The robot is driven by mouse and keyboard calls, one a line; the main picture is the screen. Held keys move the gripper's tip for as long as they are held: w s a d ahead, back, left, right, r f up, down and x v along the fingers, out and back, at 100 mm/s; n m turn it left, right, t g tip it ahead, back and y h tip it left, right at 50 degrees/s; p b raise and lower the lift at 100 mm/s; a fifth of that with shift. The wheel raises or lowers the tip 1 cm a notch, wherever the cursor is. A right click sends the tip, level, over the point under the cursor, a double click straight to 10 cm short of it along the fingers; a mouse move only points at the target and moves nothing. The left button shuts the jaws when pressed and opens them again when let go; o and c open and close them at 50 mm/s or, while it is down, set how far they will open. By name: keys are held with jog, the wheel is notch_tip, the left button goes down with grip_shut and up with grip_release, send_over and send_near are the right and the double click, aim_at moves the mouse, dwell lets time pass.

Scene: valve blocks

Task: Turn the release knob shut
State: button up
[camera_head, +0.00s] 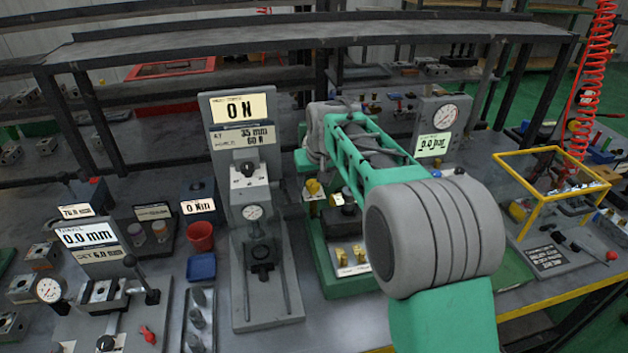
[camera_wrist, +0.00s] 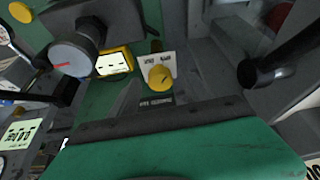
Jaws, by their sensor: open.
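The release knob appears to be the small yellow knob (camera_wrist: 160,77) on a white label plate, near the middle of the wrist view. In the head view, it appears as a yellow knob (camera_head: 312,187) at the left of the green test stand (camera_head: 345,286), partly beside my forearm. The label's words are too blurred to read surely. My gripper (camera_wrist: 161,83) is open, with dark finger-like parts at the left and right of the wrist view and the knob between them, apart from both.
A small yellow-framed display (camera_wrist: 115,62) and a round grey dial with a red mark (camera_wrist: 75,55) are left of the knob. A grey force stand (camera_head: 262,275) stands close on the left. A pressure gauge panel (camera_head: 437,125) stands behind right. Brass fittings (camera_head: 358,252) sit in front.

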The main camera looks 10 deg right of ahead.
jog(key=shift+c, duration=0.4)
grip_shut()
